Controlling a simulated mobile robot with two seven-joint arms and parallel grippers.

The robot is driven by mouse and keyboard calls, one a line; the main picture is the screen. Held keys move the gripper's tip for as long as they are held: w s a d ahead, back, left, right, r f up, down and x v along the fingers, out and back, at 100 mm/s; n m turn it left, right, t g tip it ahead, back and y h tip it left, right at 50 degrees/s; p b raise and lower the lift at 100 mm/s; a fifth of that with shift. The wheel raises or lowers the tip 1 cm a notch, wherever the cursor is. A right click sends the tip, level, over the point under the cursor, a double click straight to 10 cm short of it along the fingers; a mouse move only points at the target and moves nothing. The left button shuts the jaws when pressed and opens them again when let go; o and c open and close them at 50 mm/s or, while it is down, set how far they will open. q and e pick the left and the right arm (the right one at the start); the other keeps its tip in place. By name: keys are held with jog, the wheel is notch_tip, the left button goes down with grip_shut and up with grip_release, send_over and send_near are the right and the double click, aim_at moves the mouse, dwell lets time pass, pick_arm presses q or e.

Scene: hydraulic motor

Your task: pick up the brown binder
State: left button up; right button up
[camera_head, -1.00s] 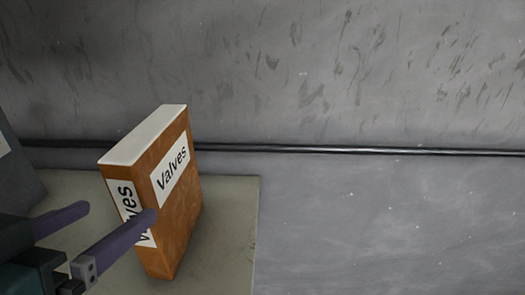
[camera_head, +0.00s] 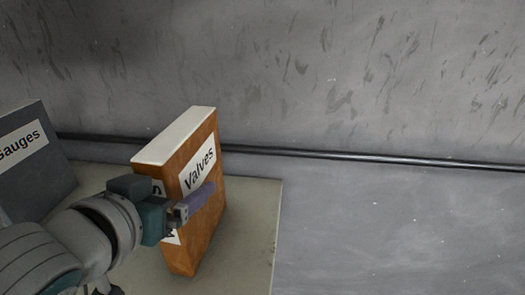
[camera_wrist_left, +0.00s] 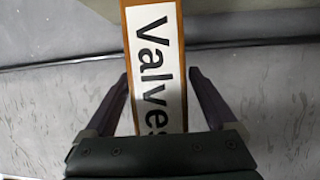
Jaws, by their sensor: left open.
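The brown binder (camera_head: 203,215) stands upright on the table, with a white "Valves" label on its side and another on its spine. My left gripper (camera_head: 190,200) is at the binder's spine in the head view, one purple finger lying along the labelled side. In the left wrist view the spine of the binder (camera_wrist_left: 153,60) runs between the two fingers of my left gripper (camera_wrist_left: 160,85), with a gap on each side. The fingers are open. The far finger is hidden behind the binder in the head view. My right gripper is not in view.
A dark grey binder labelled "Gauges" (camera_head: 35,165) stands to the left on the same table (camera_head: 250,225). The table's right edge is close to the brown binder. A grey wall with a black pipe (camera_head: 370,160) is behind.

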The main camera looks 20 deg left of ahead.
pick_arm(q)
jog(key=shift+c, duration=0.2)
grip_shut()
dwell(0.5)
jog(key=shift+r, duration=0.1)
